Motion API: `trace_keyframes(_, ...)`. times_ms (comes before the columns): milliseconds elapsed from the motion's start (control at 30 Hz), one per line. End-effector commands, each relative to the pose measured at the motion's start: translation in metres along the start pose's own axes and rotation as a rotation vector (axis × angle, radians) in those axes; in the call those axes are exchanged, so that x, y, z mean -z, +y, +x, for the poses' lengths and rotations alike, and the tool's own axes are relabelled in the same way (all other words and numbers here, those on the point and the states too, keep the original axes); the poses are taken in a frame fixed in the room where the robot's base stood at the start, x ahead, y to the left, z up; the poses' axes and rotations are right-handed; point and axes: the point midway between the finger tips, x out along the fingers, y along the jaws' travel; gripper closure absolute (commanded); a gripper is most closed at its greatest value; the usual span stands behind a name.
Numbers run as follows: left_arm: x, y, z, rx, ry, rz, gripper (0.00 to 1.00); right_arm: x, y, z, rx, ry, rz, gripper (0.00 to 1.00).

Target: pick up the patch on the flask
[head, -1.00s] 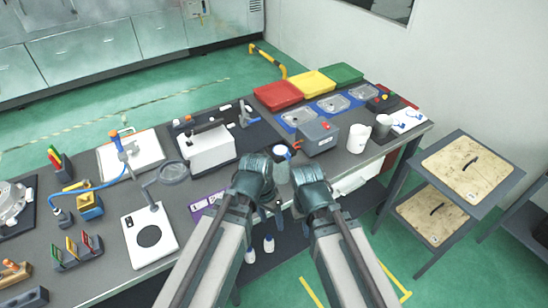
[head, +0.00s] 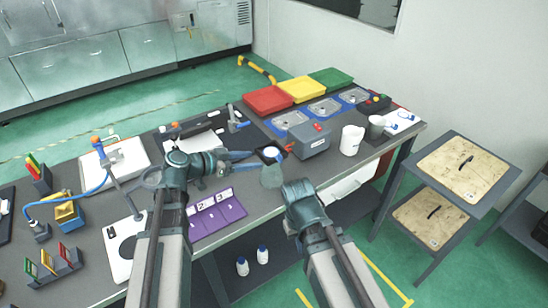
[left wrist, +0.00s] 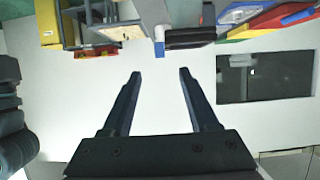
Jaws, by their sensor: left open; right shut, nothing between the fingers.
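A purple holder (head: 216,213) with white pieces lies left of the flask. A grey box (head: 311,142) with a red knob and a white container (head: 352,140) stand behind to the right. Red (head: 268,100), yellow and green bins line the back.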

Motion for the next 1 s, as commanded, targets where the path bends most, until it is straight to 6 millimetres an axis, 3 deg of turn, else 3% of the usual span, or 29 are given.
trace_keyframes(33, -0.004, -0.001, 0.014, -0.003, -0.001, 0.002, 0.4, 0.001, -0.001, 0.008, 0.0, 0.0, 0.0, 1.0)
trace_keyframes(200, -0.003, -0.001, 0.042, -0.003, -0.002, 0.001, 0.4, 0.001, -0.002, 0.018, 0.0, 0.0, 0.0, 1.0)
trace_keyframes(367, -0.001, 0.0, 0.055, -0.002, -0.002, 0.001, 0.4, 0.001, -0.002, 0.021, 0.0, 0.0, 0.0, 1.0)
trace_keyframes(667, 0.001, 0.0, 0.06, -0.001, -0.002, 0.0, 0.4, 0.001, -0.002, 0.022, 0.0, 0.0, 0.0, 1.0)
trace_keyframes(1000, 0.005, 0.0, 0.104, -0.002, -0.002, 0.001, 0.4, 0.002, -0.003, 0.035, 0.0, 0.0, 0.0, 1.0)
